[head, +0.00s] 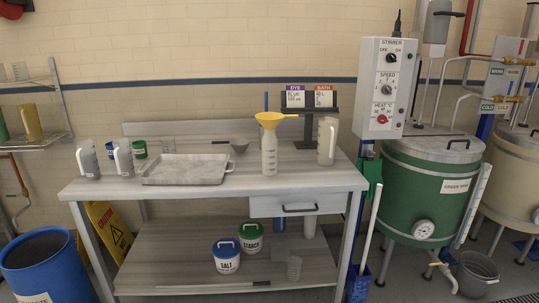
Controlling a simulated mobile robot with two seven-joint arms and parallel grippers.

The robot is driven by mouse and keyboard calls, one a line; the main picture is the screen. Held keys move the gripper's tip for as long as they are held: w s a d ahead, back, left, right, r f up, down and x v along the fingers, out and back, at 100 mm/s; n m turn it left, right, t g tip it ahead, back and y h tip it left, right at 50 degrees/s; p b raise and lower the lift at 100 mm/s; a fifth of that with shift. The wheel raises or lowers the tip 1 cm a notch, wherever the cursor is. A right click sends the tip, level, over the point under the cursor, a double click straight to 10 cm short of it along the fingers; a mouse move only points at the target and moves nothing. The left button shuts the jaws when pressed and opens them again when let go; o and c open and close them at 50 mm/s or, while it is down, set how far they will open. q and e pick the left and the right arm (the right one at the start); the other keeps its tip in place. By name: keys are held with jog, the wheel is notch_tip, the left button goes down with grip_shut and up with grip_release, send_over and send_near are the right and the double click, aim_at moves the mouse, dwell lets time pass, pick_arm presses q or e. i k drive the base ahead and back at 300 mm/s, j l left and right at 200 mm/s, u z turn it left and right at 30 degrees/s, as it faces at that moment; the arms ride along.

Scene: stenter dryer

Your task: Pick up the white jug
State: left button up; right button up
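A cream-white jug (327,141) stands upright at the right end of the grey workbench (300,180), with its handle on the right side. Two greyish-white jugs stand near the bench's left end: one (89,160) at the far left and one (123,159) just right of it. Their handles are on the left side. I cannot tell from colour alone which of these is meant by the white jug. Neither of my grippers is in view.
A clear bottle (269,155) with a yellow funnel (270,120) stands left of the cream-white jug. A control box (385,88) and green tank (430,185) stand right. The bench's front right is clear.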

aim_at(328, 127)
jog(key=i+l, duration=0.2)
jog(key=l, duration=0.15)
jog(key=i+l+u, duration=0.2)
jog(key=i+l, duration=0.15)
jog(key=l, duration=0.3)
jog(key=i+l, duration=0.2)
jog(key=l, duration=0.2)
jog(key=i+l+u, duration=0.1)
jog(key=l, duration=0.25)
jog(key=i+l, duration=0.25)
jog(key=l+u, duration=0.05)
jog(key=l, duration=0.05)
